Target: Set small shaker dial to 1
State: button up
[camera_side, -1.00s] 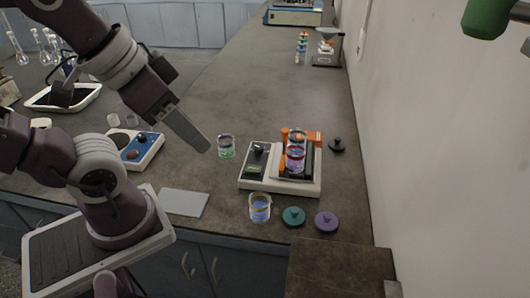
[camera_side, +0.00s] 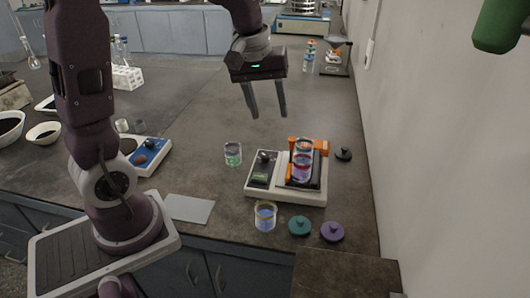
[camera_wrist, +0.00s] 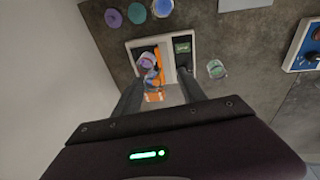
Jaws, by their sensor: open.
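The small shaker (camera_side: 286,197) is a white box on the bench. Its left part has a dark panel with a black dial (camera_side: 264,157) and a small green display (camera_side: 260,177). In the wrist view the shaker (camera_wrist: 136,46) lies beyond the fingers, with the display (camera_wrist: 183,47) near the top; the dial (camera_wrist: 184,69) shows close to the right finger. The dial's setting is too small to read.
A beaker with green contents (camera_side: 233,154) stands left of the shaker, and one with blue contents (camera_side: 265,217) in front. Teal (camera_side: 299,226), purple (camera_side: 332,232) and black (camera_side: 344,154) lids lie nearby. A blue-panelled device (camera_side: 150,155) is further left. The bench behind is largely clear.

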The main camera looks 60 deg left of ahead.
jog(key=w+a+f+n+g, duration=0.1)
jog(key=w+a+f+n, duration=0.1)
jog(key=w+a+f, duration=0.3)
jog(key=n+g, duration=0.1)
jog(key=n, duration=0.3)
send_over(265, 155)
notch_tip(265, 155, down, 10)
jog(key=shift+s+f, duration=0.15)
jog(key=shift+f, duration=0.05)
notch_tip(265, 155, down, 8)
jog(key=shift+r, duration=0.25)
jog(key=shift+c, duration=0.4)
grip_shut()
